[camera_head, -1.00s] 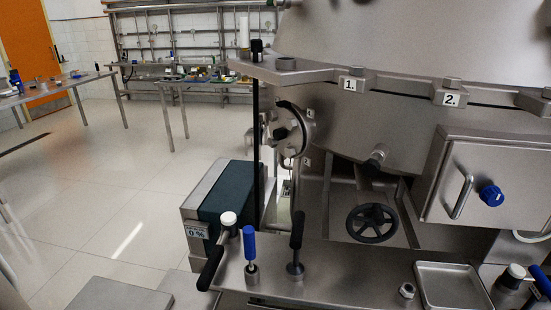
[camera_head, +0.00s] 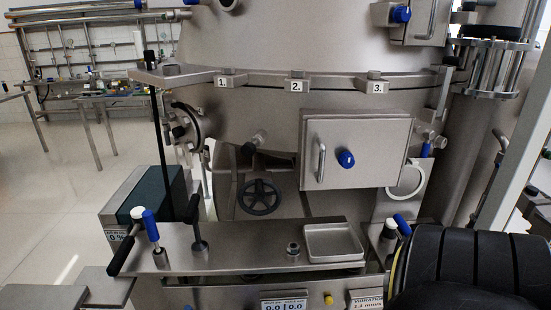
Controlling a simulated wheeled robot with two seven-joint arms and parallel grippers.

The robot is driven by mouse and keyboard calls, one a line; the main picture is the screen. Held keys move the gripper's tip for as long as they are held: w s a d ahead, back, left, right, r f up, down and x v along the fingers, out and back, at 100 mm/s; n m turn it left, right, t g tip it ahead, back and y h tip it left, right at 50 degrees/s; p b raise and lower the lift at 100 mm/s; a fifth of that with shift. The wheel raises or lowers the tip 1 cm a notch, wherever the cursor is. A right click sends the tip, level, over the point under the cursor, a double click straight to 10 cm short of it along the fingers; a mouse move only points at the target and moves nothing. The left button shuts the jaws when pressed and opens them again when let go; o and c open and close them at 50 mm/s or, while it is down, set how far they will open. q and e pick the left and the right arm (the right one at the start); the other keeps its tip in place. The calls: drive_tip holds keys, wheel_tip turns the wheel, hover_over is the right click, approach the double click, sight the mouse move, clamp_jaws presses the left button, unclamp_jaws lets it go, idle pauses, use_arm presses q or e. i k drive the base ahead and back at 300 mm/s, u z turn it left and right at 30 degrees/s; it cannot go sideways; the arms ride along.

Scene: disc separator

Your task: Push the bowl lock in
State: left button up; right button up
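The steel disc separator (camera_head: 240,110) fills the middle of the view, with tags 1, 2 and 3 along its upper rim. A short cylinder with a dark end (camera_head: 252,143) sticks out of its lower body, left of a square box with a handle (camera_head: 357,150). A round flange with a dark knob (camera_head: 184,127) is on its left side. No part is labelled as the bowl lock, so I cannot tell for certain which one it is. Neither of my grippers is in view.
A steel shelf (camera_head: 237,242) in front carries levers with blue, white and black grips and a shallow tray (camera_head: 333,242). A black handwheel (camera_head: 260,197) sits behind it. A dark green-topped box (camera_head: 150,193) stands at left. Open floor (camera_head: 60,190) lies farther left.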

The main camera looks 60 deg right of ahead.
sight(248, 149)
drive_tip(key=u, duration=0.05)
drive_tip(key=k, duration=0.2)
drive_tip(key=z, duration=1.15)
